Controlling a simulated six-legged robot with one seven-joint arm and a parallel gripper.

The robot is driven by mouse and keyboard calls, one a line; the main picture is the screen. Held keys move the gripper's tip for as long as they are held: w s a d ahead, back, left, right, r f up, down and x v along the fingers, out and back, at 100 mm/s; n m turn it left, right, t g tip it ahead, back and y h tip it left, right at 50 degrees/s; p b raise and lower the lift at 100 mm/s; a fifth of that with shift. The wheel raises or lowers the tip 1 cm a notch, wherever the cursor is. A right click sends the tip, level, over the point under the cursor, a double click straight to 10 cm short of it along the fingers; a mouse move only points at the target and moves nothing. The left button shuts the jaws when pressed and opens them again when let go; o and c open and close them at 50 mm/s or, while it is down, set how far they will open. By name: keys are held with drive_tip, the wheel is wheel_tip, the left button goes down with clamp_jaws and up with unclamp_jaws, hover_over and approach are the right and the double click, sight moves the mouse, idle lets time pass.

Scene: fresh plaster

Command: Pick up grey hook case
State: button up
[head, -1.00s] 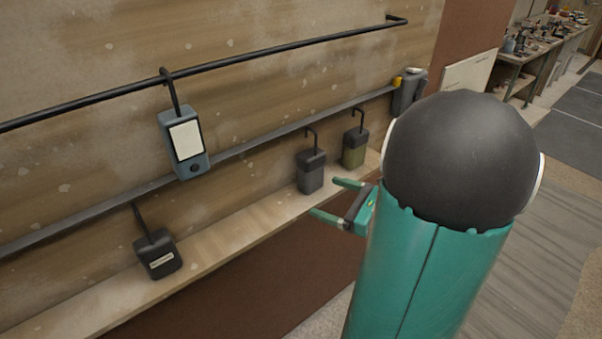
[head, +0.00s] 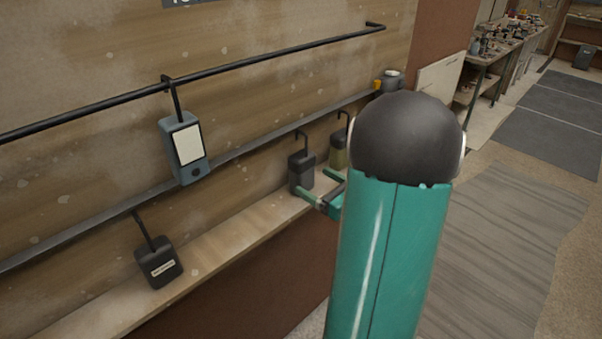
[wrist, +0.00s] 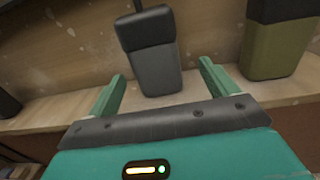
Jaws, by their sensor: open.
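The grey hook case (head: 301,174) has a dark lid and a black hook on top. It stands upright on the wooden ledge against the wall. In the wrist view the grey case (wrist: 155,68) is centred just beyond my fingertips, its hook cut off by the top edge. My gripper (head: 318,187) is open, its green fingers pointing at the case from the front right. In the wrist view the gripper (wrist: 162,82) has nothing between its fingers, and the case's lower part appears ahead of the gap. I cannot tell if a finger touches it.
An olive hook case (head: 338,152) stands close on the right, also in the wrist view (wrist: 276,48). A black labelled case (head: 158,265) is at left on the ledge (head: 215,246). A blue-grey case (head: 184,150) hangs from the upper rail (head: 250,64). A lower rail runs behind.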

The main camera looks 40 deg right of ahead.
sight(308, 180)
drive_tip(key=shift+w+a+f, duration=0.1)
drive_tip(key=shift+w+a, duration=0.05)
drive_tip(key=shift+w, duration=0.75)
drive_tip(key=shift+w+a+f, duration=0.1)
drive_tip(key=shift+w+a, duration=0.05)
drive_tip(key=shift+w, duration=0.75)
drive_tip(key=shift+w+a, duration=0.15)
drive_tip(key=shift+w, duration=0.75)
drive_tip(key=c, duration=1.2)
drive_tip(key=shift+r, duration=0.1)
